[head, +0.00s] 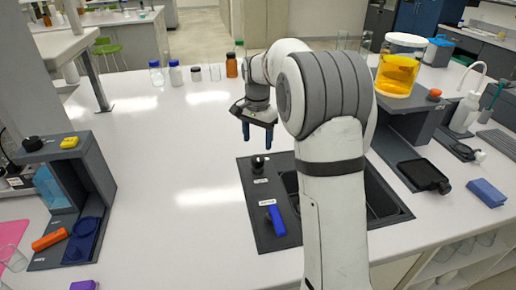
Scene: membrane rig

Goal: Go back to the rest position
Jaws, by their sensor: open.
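My gripper (257,134) hangs over the white bench, with its two blue fingertips pointing down and apart. It is open and nothing shows between the fingers. It is above and behind the black knob (258,164) on the dark panel (254,203), apart from it. A blue handle (276,219) sits nearer on the same panel. My white and grey arm hides part of the panel and the dark recess beside it.
A dark grey stand (97,163) is at the left. A jar of orange liquid (397,68) stands on a raised platform at the right. Several bottles, including a brown one (231,66), line the back edge. The bench left of my gripper is clear.

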